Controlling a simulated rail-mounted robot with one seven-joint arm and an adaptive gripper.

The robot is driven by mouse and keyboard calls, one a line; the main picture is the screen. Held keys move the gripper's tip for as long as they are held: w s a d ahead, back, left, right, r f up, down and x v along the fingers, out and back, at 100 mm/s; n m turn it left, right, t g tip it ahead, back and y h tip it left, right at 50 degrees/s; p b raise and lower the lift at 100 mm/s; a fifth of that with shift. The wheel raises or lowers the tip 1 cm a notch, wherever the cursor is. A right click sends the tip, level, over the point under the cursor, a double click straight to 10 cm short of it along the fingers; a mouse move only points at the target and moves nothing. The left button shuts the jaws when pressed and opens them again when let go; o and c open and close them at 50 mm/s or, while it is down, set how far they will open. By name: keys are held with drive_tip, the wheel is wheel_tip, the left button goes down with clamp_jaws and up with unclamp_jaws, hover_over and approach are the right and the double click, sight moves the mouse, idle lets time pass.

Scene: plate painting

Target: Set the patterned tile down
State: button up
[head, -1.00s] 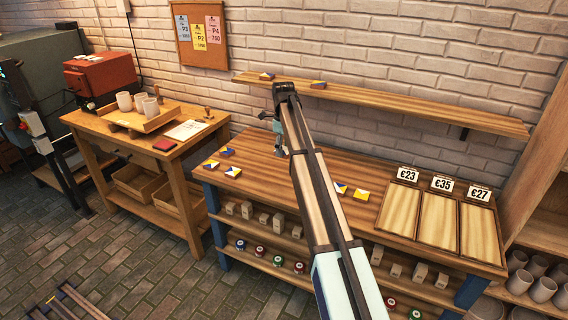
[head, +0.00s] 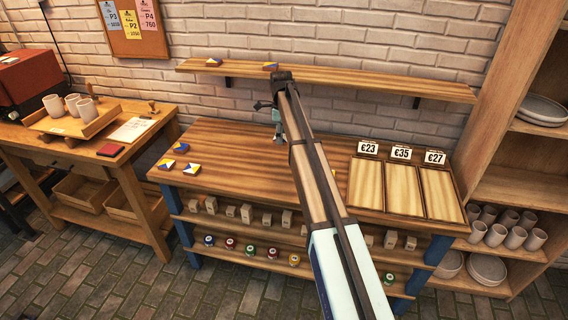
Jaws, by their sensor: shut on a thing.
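My gripper (head: 278,138) hangs over the back part of the wooden workbench top (head: 235,170), small and partly hidden by my own arm. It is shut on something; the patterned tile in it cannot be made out. Three small tiles with blue, white and yellow patterns lie at the left end of the bench: one at the back (head: 181,147), one at the left (head: 166,164) and one at the front (head: 190,168). Two more patterned tiles, one at the left (head: 214,61) and one at the right (head: 270,65), lie on the wall shelf (head: 370,83).
Three wooden trays, the left one (head: 366,186) among them, fill the bench's right end under price cards. Blocks and paint pots (head: 230,243) stand on shelves below. A side table (head: 50,137) with cups stands left, a tall rack (head: 520,180) right. The bench's left-middle is clear.

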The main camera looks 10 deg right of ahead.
sight(282, 170)
wheel_tip(282, 170, down, 15)
drive_tip(key=p, duration=0.3)
drive_tip(key=shift+r, duration=0.2)
drive_tip(key=shift+f, duration=0.1)
drive_tip(key=o, duration=1.2)
drive_tip(key=shift+o, duration=0.2)
wheel_tip(282, 170, up, 12)
drive_tip(key=b, duration=0.3)
